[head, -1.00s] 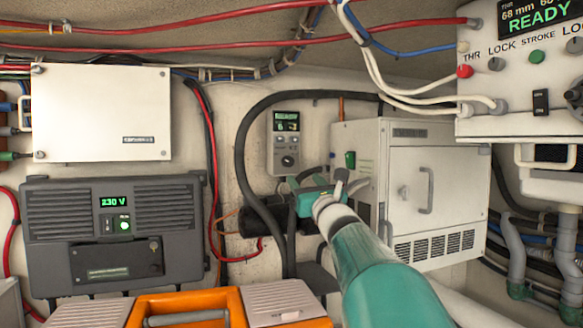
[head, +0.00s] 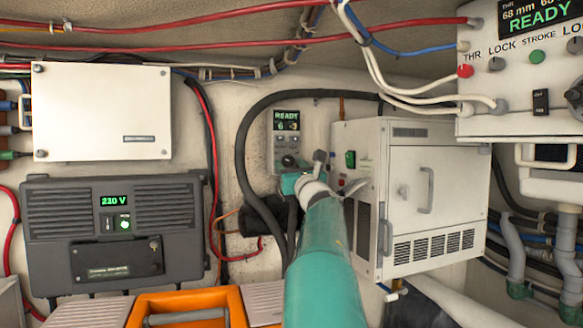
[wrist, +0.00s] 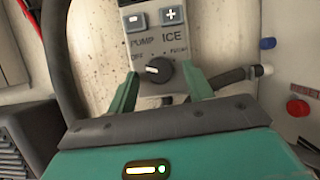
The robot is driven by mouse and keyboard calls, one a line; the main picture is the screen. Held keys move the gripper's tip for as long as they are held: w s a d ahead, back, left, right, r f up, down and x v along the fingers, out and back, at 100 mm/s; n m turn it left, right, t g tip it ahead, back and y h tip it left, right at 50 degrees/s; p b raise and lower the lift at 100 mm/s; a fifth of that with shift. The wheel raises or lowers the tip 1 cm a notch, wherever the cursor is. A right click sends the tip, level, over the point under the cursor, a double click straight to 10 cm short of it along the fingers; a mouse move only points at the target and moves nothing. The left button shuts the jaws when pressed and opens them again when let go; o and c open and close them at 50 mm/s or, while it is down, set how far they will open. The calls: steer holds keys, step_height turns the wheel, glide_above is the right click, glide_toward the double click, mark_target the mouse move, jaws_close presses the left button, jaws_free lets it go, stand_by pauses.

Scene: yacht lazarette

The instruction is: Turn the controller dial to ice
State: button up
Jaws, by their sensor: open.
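The controller (head: 286,135) is a grey wall panel with a lit screen reading READY. Its dark round dial (wrist: 159,72) shows in the wrist view below the labels OFF, PUMP, ICE and a blurred fourth one at right. The dial's white mark sits on its left side, pointing left and slightly up. My gripper (wrist: 161,80) is open, with one teal finger on each side of the dial. Gaps show between the fingers and the dial, and I see no contact. In the head view my gripper partly covers the controller's lower end.
A white cabinet (head: 405,210) with a handle stands close to the right of the controller. A thick black hose (head: 241,165) loops around its left and top. A dark grey 230 V unit (head: 115,240) and an orange toolbox (head: 180,302) are at left.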

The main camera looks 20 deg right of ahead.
steer(key=shift+s, duration=0.1)
steer(key=c, duration=1)
steer(key=shift+a+m, duration=0.1)
steer(key=shift+m, duration=0.5)
steer(key=m+h, duration=0.1)
steer(key=m, duration=0.1)
steer(key=m+h, duration=0.2)
steer(key=m, duration=0.1)
steer(key=shift+a, duration=0.2)
steer(key=m+h, duration=0.1)
steer(key=m, duration=0.1)
steer(key=m+g+h, duration=0.1)
steer(key=m, duration=0.1)
steer(key=m+h, duration=0.1)
steer(key=m, duration=0.1)
steer(key=shift+a+r+m+g, duration=0.15)
steer(key=shift+a+m+g, duration=0.15)
steer(key=shift+g, duration=0.1)
steer(key=m+g, duration=0.1)
steer(key=m, duration=0.1)
steer(key=m+h, duration=0.1)
steer(key=m, duration=0.2)
steer(key=shift+r+g, duration=0.2)
steer(key=shift+g, duration=0.2)
steer(key=shift+a+r+m+g, duration=0.1)
steer(key=shift+m+g, duration=0.35)
steer(key=shift+m, duration=0.8)
steer(key=shift+r+m+g, duration=0.1)
steer(key=shift+m+g, duration=0.35)
steer(key=shift+m, duration=0.8)
